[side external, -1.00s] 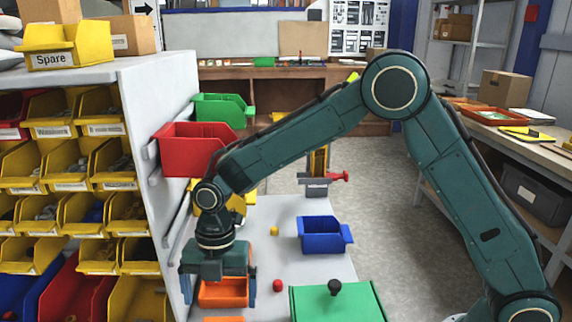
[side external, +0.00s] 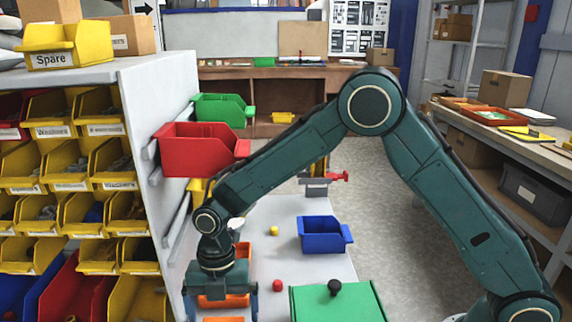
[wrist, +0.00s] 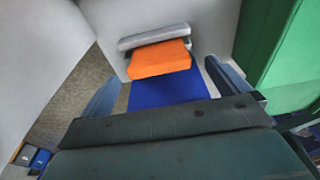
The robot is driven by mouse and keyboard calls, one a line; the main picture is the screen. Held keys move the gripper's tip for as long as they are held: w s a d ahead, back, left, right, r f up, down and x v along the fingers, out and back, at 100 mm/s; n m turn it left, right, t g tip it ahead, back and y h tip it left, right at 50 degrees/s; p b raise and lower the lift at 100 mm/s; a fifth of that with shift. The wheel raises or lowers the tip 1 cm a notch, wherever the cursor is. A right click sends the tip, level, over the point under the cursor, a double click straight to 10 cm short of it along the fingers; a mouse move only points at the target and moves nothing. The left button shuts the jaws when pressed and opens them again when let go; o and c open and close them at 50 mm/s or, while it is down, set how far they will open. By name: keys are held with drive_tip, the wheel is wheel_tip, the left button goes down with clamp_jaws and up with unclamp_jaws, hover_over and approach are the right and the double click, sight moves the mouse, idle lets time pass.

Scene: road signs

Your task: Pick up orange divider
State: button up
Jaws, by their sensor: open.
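An orange piece, which I take to be the orange divider (wrist: 160,58), lies ahead of my gripper (wrist: 164,70) in the wrist view, with a grey strip along its far side. My open fingers stand to its left and right, and nothing is held. In the side external view my gripper (side external: 222,308) is low over the near left of the white table, beside the shelf. Orange shows between and below its fingers (side external: 224,301), mostly hidden by the gripper. I cannot tell whether the fingers touch it.
A green box with a black knob (side external: 336,300) stands close on the right. The shelf (side external: 163,100) with a red bin (side external: 205,150) bounds the left. A blue panel (wrist: 170,90) lies below the orange piece.

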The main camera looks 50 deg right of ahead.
sight(223, 319)
drive_tip(key=shift+s+a+f, duration=0.1)
drive_tip(key=shift+a+f, duration=0.05)
drive_tip(key=shift+f, duration=1.1)
drive_tip(key=shift+s+a+f, duration=0.1)
drive_tip(key=shift+f, duration=1.1)
drive_tip(key=c, duration=1.1)
drive_tip(key=shift+o, duration=0.2)
drive_tip(key=shift+w+r, duration=0.1)
wheel_tip(223, 319, up, 10)
drive_tip(key=shift+f, duration=0.1)
drive_tip(key=shift+d, duration=0.1)
